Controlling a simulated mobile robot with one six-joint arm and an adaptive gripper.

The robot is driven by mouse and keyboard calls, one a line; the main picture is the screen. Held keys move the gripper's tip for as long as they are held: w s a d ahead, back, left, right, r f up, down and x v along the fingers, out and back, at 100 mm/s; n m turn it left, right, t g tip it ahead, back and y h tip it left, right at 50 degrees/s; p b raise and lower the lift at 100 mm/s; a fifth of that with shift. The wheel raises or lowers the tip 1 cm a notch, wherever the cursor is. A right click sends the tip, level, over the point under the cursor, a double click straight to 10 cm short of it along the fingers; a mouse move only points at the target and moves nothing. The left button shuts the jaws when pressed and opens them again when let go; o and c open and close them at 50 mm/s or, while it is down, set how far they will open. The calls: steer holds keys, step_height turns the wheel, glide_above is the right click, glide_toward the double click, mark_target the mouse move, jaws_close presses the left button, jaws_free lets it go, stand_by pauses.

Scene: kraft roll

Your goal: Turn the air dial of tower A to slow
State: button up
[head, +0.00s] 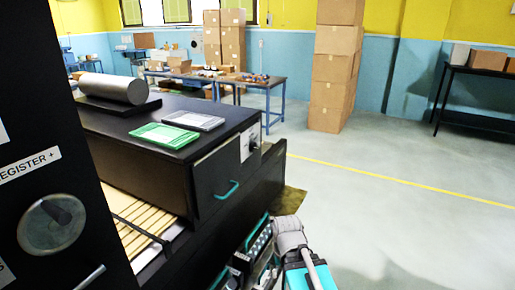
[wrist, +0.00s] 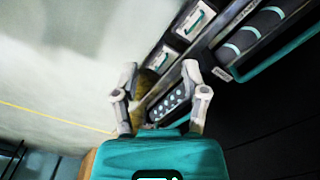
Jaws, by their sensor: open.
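A silver round dial (head: 52,222) sits on a black panel at the left of the head view, under a label reading "REGISTER +". A smaller dark knob (head: 251,141) on a white plate is on the end of the black cabinet (head: 150,165). I cannot tell which belongs to tower A, and no "slow" mark is readable. My gripper (wrist: 160,78) is open and empty in the wrist view, fingers spread. Between and beyond its fingers is a dark unit with a row of pale round spots (wrist: 168,108). In the head view, my arm is low at the centre, beside the cabinet's lower right side.
A metal roll (head: 113,88), a green tray (head: 163,136) and a grey tray (head: 195,121) are on the cabinet top. White-labelled boxes (wrist: 194,20) and a teal-banded dark roll (wrist: 250,34) are near my gripper. The floor (head: 400,220) at the right is clear.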

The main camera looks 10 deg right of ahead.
steer(key=shift+o, duration=0.3)
steer(key=o, duration=0.4)
steer(key=shift+w, duration=0.25)
steer(key=shift+o, duration=0.6)
steer(key=shift+w+a, duration=0.1)
steer(key=shift+w, duration=0.3)
steer(key=w+a+r+n+t+y, duration=0.1)
steer(key=w+r+y, duration=0.15)
steer(key=w, duration=0.45)
steer(key=w+r+n+t+y+p, duration=0.1)
steer(key=w+r+y, duration=0.15)
steer(key=w, duration=0.35)
steer(key=w+a+r+n+t+y, duration=0.1)
steer(key=w+r+t+y, duration=0.1)
steer(key=w+y, duration=0.35)
steer(key=w+d+r+n+t+y, duration=0.1)
steer(key=w+d+r+t+y, duration=0.1)
steer(key=w+d+r, duration=0.4)
steer(key=w+d+r+t+y, duration=0.2)
steer(key=w+d+r+t, duration=0.2)
steer(key=w, duration=0.7)
step_height(320, 180, up, 4)
steer(key=shift+w+d+f+n+t+p, duration=0.3)
steer(key=shift+d+n+t+p, duration=0.15)
steer(key=shift+d, duration=0.8)
steer(key=shift+a, duration=0.1)
